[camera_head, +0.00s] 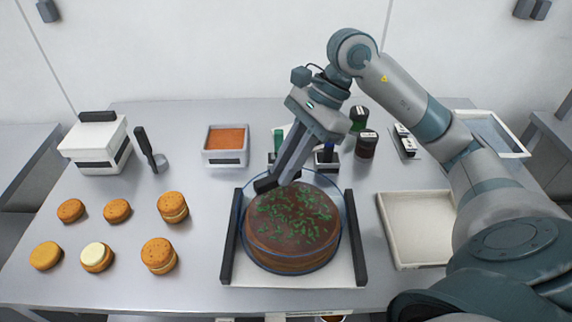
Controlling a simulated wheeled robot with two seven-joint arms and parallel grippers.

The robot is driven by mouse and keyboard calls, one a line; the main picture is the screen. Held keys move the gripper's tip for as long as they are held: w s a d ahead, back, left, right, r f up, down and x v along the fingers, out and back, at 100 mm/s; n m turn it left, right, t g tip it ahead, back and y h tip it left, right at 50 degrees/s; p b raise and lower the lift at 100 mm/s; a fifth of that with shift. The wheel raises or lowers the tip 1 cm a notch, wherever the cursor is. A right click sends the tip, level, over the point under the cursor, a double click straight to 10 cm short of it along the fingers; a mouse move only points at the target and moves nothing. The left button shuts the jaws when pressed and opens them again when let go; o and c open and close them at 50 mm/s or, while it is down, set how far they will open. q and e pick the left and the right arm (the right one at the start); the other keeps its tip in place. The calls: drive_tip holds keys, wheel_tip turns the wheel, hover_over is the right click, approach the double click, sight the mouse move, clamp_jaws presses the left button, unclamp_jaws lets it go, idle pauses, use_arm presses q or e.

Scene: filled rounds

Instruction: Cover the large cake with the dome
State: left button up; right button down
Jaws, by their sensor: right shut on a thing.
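The large cake (292,228) is a round brown chocolate cake with green sprinkles, on a white board with dark side bars (228,240). A clear dome (341,222) with a thin blue edge shows around and over the cake. My right gripper (274,182) reaches down from above and is shut on the dome near its top; the fingers hide the part they hold. I cannot tell whether the dome's rim touches the board or stays slightly above it. My left gripper is out of view.
Several orange-brown filled rounds (158,255) lie at the left. Behind are a white box (97,145), a scoop (150,150), a tub of orange filling (226,146) and dark jars (366,144). An empty cream tray (412,262) stands right of the board.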

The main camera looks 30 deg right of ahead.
drive_tip(key=shift+f, duration=0.15)
idle(0.3)
drive_tip(key=c, duration=1.1)
unclamp_jaws()
drive_tip(key=shift+r+p, duration=1.6)
drive_tip(key=shift+r, duration=1.95)
